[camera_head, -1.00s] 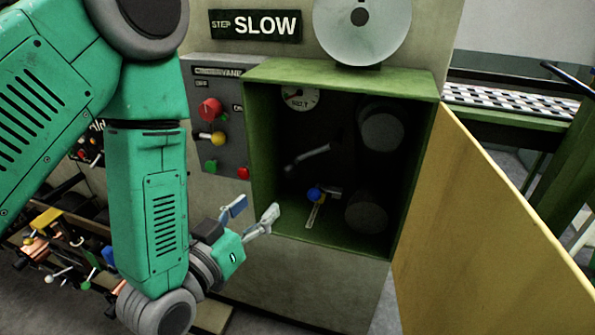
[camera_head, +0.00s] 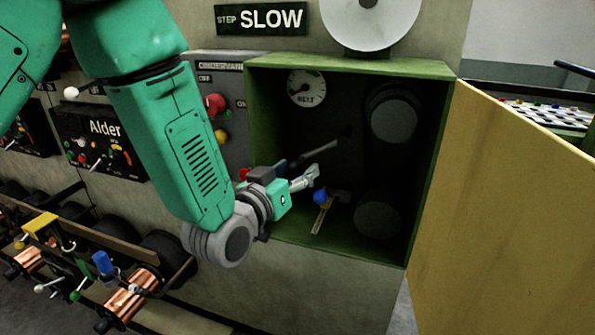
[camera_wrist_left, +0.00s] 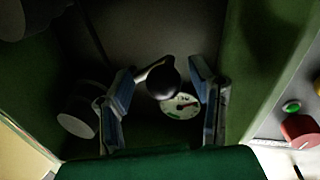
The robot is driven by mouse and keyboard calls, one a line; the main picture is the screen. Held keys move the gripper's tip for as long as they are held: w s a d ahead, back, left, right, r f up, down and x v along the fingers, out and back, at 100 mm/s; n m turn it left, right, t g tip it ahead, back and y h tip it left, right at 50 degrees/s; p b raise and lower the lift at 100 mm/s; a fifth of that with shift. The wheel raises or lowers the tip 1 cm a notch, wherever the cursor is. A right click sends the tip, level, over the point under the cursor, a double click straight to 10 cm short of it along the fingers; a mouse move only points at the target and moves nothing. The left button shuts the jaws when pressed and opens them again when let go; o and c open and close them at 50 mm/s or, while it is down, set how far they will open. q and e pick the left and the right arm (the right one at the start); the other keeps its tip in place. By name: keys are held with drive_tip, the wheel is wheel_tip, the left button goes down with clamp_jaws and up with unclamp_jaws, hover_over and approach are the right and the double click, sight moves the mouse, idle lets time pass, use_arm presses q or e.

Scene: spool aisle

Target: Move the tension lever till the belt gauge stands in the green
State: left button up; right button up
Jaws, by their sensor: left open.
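The belt gauge (camera_head: 307,88), a small white dial marked BELT, is on the dark back wall of the open green box. A blue-knobbed handle (camera_head: 321,197) is lower, beside a pale yellow strip. I cannot tell for sure which is the tension lever. My left gripper (camera_head: 314,163) is open in the box mouth. In the wrist view the knob appears between its fingers, with no clear contact. My right gripper is not in view.
The green box rim (camera_head: 350,66) frames the opening, with two dark rollers (camera_head: 392,121) inside at the right. A yellow door (camera_head: 490,200) stands open to the right. A grey control panel (camera_head: 225,90) with coloured knobs is left of the box.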

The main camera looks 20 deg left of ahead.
use_arm(q)
drive_tip(key=shift+w, duration=0.2)
drive_tip(key=shift+a, duration=0.15)
clamp_jaws()
